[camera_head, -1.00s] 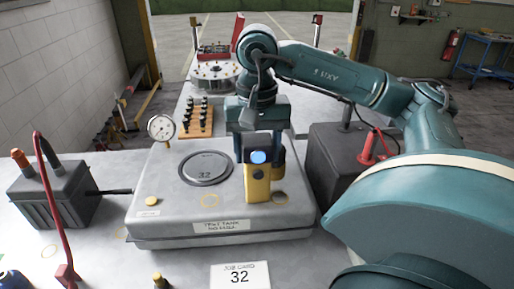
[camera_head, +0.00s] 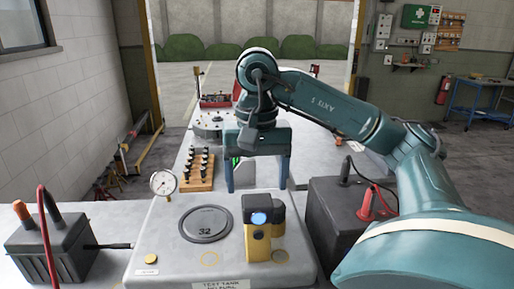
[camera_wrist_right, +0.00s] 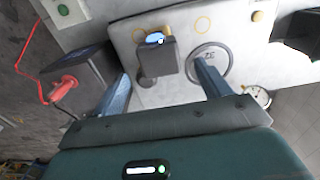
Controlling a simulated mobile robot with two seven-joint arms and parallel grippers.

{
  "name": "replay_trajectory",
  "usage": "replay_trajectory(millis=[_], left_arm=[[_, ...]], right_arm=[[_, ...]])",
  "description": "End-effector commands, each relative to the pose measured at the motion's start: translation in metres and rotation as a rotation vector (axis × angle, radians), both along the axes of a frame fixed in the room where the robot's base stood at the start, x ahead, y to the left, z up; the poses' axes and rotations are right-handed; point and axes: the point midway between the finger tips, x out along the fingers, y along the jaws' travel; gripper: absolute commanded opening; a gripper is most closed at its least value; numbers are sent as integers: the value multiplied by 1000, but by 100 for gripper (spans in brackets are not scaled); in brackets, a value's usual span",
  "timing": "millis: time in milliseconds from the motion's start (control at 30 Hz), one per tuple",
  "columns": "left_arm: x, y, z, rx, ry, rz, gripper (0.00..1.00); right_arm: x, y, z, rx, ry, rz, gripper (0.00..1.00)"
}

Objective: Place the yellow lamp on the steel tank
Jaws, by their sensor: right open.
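The yellow lamp (camera_head: 257,232), with a dark top and a bluish lens, stands upright on the steel tank (camera_head: 160,245), right of the round lid marked 32. In the right wrist view the lamp (camera_wrist_right: 156,58) shows on the tank (camera_wrist_right: 130,35), ahead of my fingers and apart from them. My right gripper (camera_head: 257,188) is open and empty, above and behind the lamp in the head view. Its two fingers also show spread in the right wrist view (camera_wrist_right: 163,86). My left gripper is out of view.
A dark battery box (camera_head: 345,215) with red and black leads stands right of the tank. Another battery (camera_head: 52,245) is at the left. A gauge (camera_head: 163,184) and a wooden rack of black-topped pieces (camera_head: 199,170) stand near the tank's back left.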

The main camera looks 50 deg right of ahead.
Motion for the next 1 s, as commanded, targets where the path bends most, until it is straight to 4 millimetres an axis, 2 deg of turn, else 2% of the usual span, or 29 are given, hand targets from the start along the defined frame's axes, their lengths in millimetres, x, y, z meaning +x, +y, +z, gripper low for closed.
replay_trajectory(millis=[33,67,133,500,1000], left_arm=[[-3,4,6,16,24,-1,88],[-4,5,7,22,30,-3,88],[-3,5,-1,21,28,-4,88],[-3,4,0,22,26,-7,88],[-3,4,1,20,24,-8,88]], right_arm=[[0,0,24,-1,-4,-1,76],[0,0,32,0,-4,-2,76],[1,0,27,-1,-3,-1,76],[0,0,46,0,-1,-1,76],[0,0,48,0,1,-1,76]])
